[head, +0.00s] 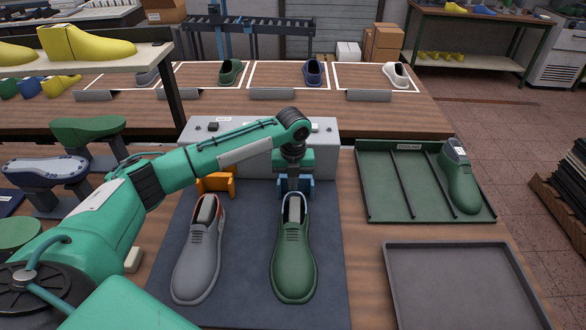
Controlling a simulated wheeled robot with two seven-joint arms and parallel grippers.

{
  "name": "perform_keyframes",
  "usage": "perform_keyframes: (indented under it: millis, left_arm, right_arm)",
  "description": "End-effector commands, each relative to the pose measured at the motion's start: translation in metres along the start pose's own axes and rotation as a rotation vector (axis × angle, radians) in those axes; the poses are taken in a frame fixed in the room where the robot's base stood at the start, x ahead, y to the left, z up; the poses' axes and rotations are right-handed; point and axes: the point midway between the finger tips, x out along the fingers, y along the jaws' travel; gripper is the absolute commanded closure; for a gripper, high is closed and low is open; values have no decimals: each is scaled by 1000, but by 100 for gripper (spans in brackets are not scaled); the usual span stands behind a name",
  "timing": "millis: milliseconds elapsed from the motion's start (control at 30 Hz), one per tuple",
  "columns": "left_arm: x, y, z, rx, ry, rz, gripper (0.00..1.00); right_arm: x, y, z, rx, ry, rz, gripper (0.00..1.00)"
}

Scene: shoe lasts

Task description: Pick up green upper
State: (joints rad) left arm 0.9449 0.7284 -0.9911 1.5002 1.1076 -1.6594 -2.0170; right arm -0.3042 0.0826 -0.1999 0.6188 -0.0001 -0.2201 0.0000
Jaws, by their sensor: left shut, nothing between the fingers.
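A dark green shoe upper (295,262) stands on the dark mat in front of me, toe toward me, with a grey last part showing in its opening. My left arm comes in from the left, and my left gripper (293,186) points down just behind and over the heel end of this upper. Its fingers are shut with nothing seen between them; I cannot tell whether they touch the upper. Another green upper (231,72) stands on the rear bench. A green shoe form (460,182) sits in the rack marked cooling. My right gripper is not in view.
A grey upper (199,253) stands left on the mat (240,305), with an orange holder (215,181) behind it. A grey box (262,150) stands behind the gripper. The green cooling rack (395,190) and an empty dark tray (460,290) lie to the right.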

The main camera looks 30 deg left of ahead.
Motion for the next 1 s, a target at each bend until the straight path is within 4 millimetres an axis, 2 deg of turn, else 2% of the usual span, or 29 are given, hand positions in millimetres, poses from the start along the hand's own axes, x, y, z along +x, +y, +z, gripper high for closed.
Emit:
perform_keyframes:
  millis: [100,300,667,1000]
  left_arm:
    - [16,0,0,-1,2,0,100]
    - [28,-1,0,-1,0,-1,100]
    - [29,-1,-1,-1,0,-2,100]
    - [26,0,-22,0,1,-1,100]
  right_arm:
    - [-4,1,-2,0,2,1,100]
    - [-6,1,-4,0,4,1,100]
    - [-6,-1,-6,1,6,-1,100]
    - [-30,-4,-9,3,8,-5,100]
